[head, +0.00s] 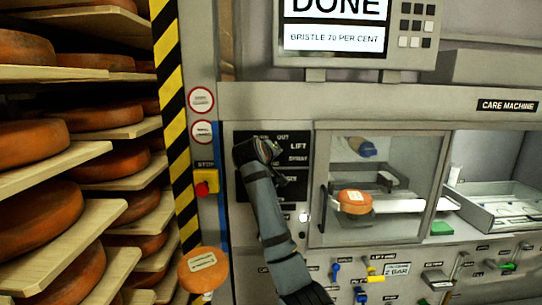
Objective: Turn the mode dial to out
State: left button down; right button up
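The black mode panel (298,188) is on the machine front, left of the glass window. Its readable labels include OUT (283,137) at the top and LIFT (298,146) at the upper right; other labels are small or partly covered. My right gripper (258,152) is at the upper left of this panel, over the place where the dial seems to be. The gripper and wrist hide the dial, so its pointer and any contact cannot be made out. The finger opening is too small and dark to judge. My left gripper is not in view.
A screen (335,38) reads DONE and BRISTLE 70 PER CENT. A cheese wheel (355,201) is behind the window. Another cheese (203,270) is at the lower left, near the striped post (172,100). A red stop button (202,189) is left of the panel. Levers line the lower front.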

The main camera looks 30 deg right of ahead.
jog(key=shift+f+m+y, duration=0.15)
jog(key=shift+m+y, duration=0.25)
jog(key=shift+m, duration=0.1)
jog(key=o, duration=1.1)
jog(key=shift+o, duration=0.2)
jog(key=v, duration=1.2)
